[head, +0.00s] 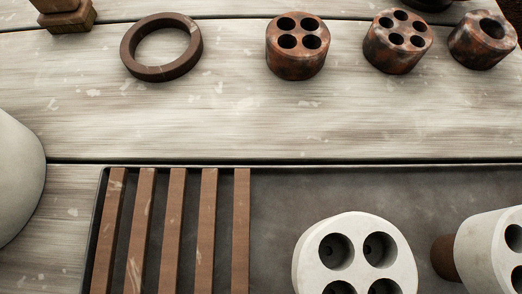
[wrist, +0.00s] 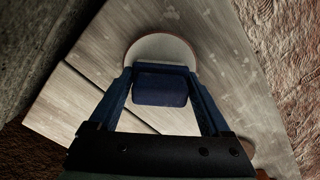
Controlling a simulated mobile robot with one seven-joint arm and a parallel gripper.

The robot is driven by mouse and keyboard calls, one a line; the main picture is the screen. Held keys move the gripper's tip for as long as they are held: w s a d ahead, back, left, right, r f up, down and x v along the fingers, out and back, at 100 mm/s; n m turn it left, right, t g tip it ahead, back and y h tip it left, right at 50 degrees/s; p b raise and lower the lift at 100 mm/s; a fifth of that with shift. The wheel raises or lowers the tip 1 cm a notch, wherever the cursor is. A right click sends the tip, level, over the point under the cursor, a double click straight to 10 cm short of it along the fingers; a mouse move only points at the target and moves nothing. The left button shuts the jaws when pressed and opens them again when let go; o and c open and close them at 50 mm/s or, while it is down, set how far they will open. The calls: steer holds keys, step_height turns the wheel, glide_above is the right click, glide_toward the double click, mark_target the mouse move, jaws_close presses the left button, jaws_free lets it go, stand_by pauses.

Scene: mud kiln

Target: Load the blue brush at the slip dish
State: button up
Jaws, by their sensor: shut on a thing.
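My gripper (wrist: 160,86) shows in the wrist view, its two dark blue fingers closed on the sides of a blue block-like piece, which I take to be the blue brush (wrist: 160,90). Any bristles are hidden from this angle. Beyond the brush is a round dish with pale content and a thin reddish-brown rim, apparently the slip dish (wrist: 141,49). The brush and fingers cover its lower part. I cannot tell whether the brush touches the slip. The head view shows neither my gripper nor the brush.
In the head view, a dark tray (head: 275,215) holds several brown bars (head: 175,230) and a white four-holed piece (head: 312,245). A brown ring (head: 129,57) and mottled holed pieces (head: 297,66) stand at the back. The planks between are clear.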

stand_by(0.3)
step_height(320, 180, up, 7)
steer(key=p, duration=0.8)
stand_by(0.3)
